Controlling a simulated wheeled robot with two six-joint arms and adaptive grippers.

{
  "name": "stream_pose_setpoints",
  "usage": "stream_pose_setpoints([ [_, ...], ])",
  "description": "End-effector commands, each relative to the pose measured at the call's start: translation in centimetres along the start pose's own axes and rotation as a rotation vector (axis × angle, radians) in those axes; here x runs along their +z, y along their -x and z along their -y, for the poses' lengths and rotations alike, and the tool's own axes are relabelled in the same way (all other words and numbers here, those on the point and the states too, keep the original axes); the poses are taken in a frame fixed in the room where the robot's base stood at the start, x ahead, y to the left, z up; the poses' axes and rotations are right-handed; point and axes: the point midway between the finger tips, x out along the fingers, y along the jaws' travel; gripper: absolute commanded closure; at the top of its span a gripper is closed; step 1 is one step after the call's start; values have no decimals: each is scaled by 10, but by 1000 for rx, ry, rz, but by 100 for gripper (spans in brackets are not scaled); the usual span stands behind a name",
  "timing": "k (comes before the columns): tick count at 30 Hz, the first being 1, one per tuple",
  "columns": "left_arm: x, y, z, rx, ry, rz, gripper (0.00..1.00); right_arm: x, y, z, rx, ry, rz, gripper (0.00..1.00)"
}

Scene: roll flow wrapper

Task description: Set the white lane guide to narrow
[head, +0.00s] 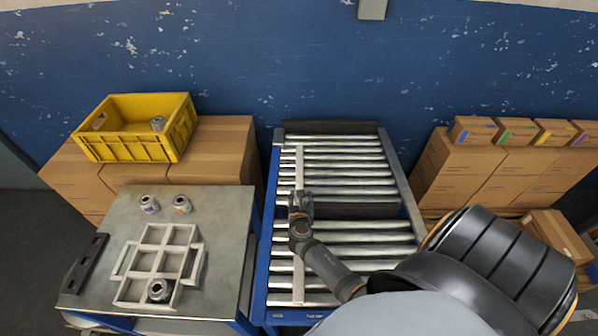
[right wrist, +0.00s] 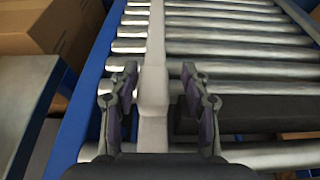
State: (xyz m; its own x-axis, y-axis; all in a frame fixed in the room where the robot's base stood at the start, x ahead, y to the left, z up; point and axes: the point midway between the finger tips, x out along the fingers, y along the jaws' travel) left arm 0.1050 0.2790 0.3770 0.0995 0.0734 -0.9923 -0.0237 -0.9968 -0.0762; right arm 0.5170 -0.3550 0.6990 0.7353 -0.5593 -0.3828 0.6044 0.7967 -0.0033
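The white lane guide (head: 299,270) is a long pale bar lying lengthwise over the rollers, left of the conveyor's middle and near its blue left rail. My right gripper (head: 299,196) is over the guide's middle and hides part of it in the head view. In the right wrist view, my right gripper (right wrist: 162,112) is open, with one finger on each side of the guide (right wrist: 153,85) and a raised block on it. Gaps show between the fingers and the bar. My left gripper is not in view.
A dark crossbar (head: 352,211) spans the rollers right of the guide. The conveyor's right rail (head: 403,185) is far from the guide, with bare rollers between. A steel table (head: 222,225) with a divided tray (head: 147,261) and cans stands left. Cartons (head: 470,175) stand right.

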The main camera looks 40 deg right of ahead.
Motion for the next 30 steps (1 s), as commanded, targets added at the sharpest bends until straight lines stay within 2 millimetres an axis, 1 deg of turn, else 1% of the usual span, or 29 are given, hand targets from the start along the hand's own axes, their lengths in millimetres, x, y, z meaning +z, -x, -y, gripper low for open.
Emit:
stream_pose_setpoints([
  [7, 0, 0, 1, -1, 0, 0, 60, 0, 0, -1, 3, -2, 0, 47],
  [10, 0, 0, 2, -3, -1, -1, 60, 0, 5, -2, 3, -2, -1, 47],
  [13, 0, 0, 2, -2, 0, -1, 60, -1, 20, -1, 3, -4, -2, 47],
  [18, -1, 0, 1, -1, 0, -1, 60, -1, 54, 0, 0, -3, -2, 47],
  [21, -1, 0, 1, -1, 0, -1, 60, -1, 67, 0, 1, -3, -3, 47],
  [24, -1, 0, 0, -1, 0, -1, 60, 0, 74, 0, 1, -1, -1, 47],
  [30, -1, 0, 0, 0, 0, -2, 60, 0, 75, 0, 1, -1, 0, 47],
])
